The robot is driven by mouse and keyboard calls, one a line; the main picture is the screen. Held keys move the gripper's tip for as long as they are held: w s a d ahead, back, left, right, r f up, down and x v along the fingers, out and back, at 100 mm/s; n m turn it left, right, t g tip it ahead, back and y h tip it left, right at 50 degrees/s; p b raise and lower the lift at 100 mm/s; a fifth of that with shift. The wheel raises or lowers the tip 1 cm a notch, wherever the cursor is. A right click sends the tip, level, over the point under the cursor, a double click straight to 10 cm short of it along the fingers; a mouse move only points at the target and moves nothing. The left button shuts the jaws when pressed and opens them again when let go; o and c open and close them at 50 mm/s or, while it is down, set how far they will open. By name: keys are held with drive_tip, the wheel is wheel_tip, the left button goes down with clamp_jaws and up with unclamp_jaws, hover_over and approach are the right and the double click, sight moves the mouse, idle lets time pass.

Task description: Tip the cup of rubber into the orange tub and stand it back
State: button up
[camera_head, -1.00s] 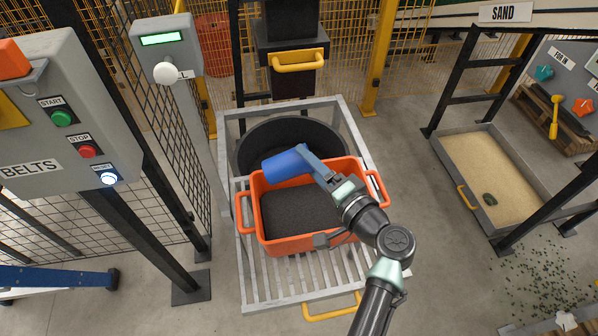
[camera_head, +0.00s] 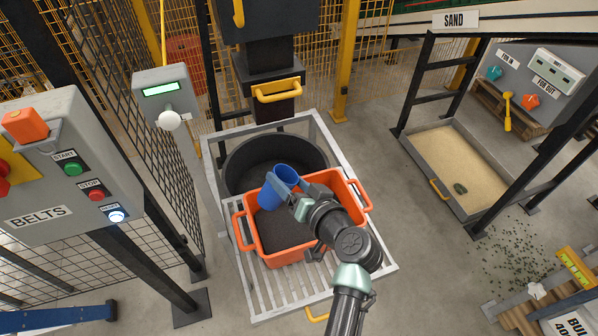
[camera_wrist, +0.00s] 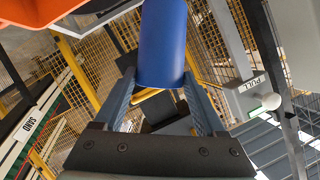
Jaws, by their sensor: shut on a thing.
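My gripper (camera_head: 292,194) is shut on the blue cup (camera_head: 270,196) and holds it above the orange tub (camera_head: 279,259). The cup stands nearly upright but tilted, with its mouth toward the top of the head view. The part of its inside that shows is blue, and its bottom is hidden. In the wrist view the cup (camera_wrist: 162,45) sits between the two fingers. Dark rubber granules (camera_head: 285,228) lie in the tub, partly hidden by the cup and my arm.
The tub rests on a grey slatted frame (camera_head: 262,290) in front of a round black bin (camera_head: 240,165). A post with a green display (camera_head: 160,90) and a BELTS control panel (camera_head: 60,170) stand left. A sand tray (camera_head: 460,165) is at right, with floor between.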

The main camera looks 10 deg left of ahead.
sight(272, 199)
drive_tip(key=n+p, duration=0.1)
drive_tip(key=s+a+r+n+h+p, duration=0.1)
drive_tip(key=a+r+t+p, duration=0.1)
drive_tip(key=shift+s+a+r+n+h+p, duration=0.1)
drive_tip(key=shift+s+a+n+h+p, duration=0.2)
drive_tip(key=shift+n+h+p, duration=0.1)
drive_tip(key=shift+s+a+r+n+h+p, duration=0.15)
drive_tip(key=shift+s+a+n+h+p, duration=0.25)
drive_tip(key=shift+n+p, duration=0.3)
